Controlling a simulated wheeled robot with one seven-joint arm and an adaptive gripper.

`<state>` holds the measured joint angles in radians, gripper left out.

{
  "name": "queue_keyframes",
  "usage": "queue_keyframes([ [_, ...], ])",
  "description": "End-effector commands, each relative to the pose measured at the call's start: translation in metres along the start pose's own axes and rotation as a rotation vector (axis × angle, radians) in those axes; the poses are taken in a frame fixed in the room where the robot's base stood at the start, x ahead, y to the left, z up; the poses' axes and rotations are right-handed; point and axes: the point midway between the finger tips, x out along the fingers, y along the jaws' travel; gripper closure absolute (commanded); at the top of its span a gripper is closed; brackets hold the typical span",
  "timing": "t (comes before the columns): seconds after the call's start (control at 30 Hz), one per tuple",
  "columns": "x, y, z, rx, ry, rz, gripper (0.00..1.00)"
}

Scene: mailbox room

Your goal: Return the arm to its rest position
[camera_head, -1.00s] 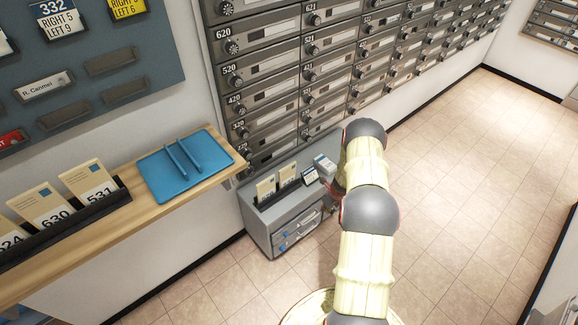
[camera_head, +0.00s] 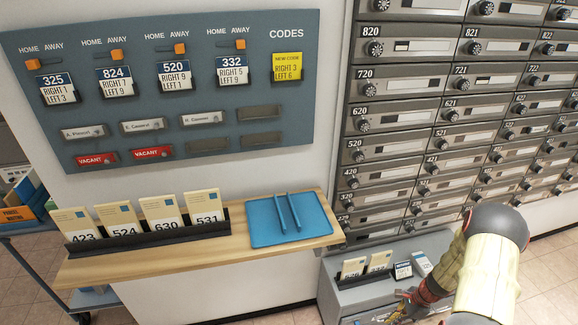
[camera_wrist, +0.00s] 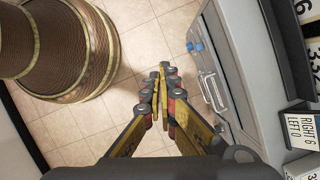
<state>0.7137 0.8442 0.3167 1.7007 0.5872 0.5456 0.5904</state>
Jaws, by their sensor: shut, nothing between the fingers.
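My gripper (camera_wrist: 163,105) is shut and empty in the wrist view, its fingertips together over the tiled floor. A grey cabinet (camera_wrist: 222,75) with a handle and blue knobs stands right beside it there. In the head view my arm (camera_head: 484,265) comes in at the lower right and bends down. My gripper (camera_head: 408,303) shows there only in part, low in front of the grey cabinet (camera_head: 352,303), near the picture's lower edge. I cannot tell whether the gripper touches the cabinet.
A wooden shelf (camera_head: 170,258) carries a blue tray (camera_head: 262,236) and a black rack of cards (camera_head: 150,240). The wall of mailboxes (camera_head: 455,110) is behind my arm. A blue board (camera_head: 230,65) hangs at left, and a blue cart (camera_head: 22,226) stands at far left.

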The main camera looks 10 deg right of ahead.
Motion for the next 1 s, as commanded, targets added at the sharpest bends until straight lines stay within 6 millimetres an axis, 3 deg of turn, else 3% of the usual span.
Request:
queue_keyframes([
  [0.03, -0.021, 0.001, 0.016, -0.088, 0.003, 0.009, 1.00],
  [0.2, -0.086, 0.017, 0.070, -0.397, 0.011, 0.053, 1.00],
  [0.5, -0.187, 0.059, 0.155, -0.864, 0.066, 0.115, 1.00],
  [0.7, -0.242, 0.094, 0.202, -1.124, 0.127, 0.146, 1.00],
  [1.0, -0.307, 0.153, 0.259, -1.438, 0.256, 0.161, 1.00],
])
